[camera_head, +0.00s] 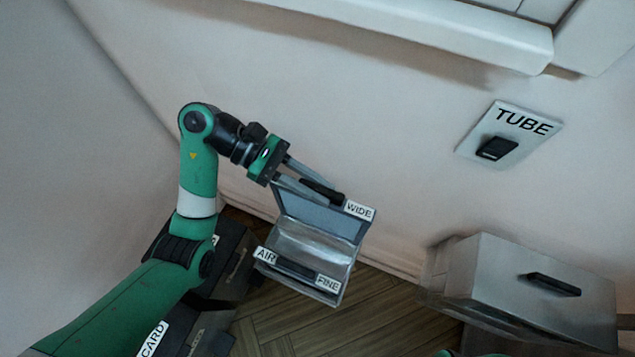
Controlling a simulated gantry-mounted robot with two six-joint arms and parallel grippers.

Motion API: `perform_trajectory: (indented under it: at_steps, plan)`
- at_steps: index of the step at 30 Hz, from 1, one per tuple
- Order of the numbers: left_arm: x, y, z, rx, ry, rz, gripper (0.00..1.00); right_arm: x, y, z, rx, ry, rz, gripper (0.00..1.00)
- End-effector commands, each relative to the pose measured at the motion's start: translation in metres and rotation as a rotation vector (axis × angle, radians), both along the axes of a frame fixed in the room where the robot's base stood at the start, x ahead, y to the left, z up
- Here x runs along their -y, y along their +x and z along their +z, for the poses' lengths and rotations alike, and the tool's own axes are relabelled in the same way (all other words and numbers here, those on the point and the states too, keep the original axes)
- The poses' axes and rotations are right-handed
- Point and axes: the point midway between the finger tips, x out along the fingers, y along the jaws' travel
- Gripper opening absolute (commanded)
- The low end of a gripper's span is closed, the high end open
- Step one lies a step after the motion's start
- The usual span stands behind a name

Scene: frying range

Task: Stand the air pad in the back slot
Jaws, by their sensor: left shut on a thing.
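My left gripper (328,196) comes in from the left and is shut on a dark slim piece (320,189), probably the air pad. The piece is at the back top edge of an open metal rack (318,284), beside the WIDE label (359,210). Whether it is inside the back slot or just above it, I cannot tell. A grey-blue panel (318,219) shows below it. The rack's front bears an AIR label (265,255) at left and a FINE label (327,283) at right, with a dark strip (295,269) between. My right gripper is not in view.
A metal box with a dark handle (552,284) stands at the lower right. A TUBE plate (510,134) with a black switch is on the wall. A dark unit labelled CARD (153,339) is at lower left. Wooden floor (370,310) shows between.

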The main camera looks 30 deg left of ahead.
Motion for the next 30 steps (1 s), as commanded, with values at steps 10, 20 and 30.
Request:
perform_trajectory:
  at_steps: [10,20,30]
  plan:
    - [0.000,0.000,-0.027,-0.001,0.000,0.001,0.00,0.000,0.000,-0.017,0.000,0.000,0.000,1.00]
    - [0.000,0.000,-0.050,0.000,-0.001,0.001,0.00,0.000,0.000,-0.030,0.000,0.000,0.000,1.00]
    - [0.000,0.000,-0.074,0.000,0.000,0.001,0.00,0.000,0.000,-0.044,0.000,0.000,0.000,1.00]
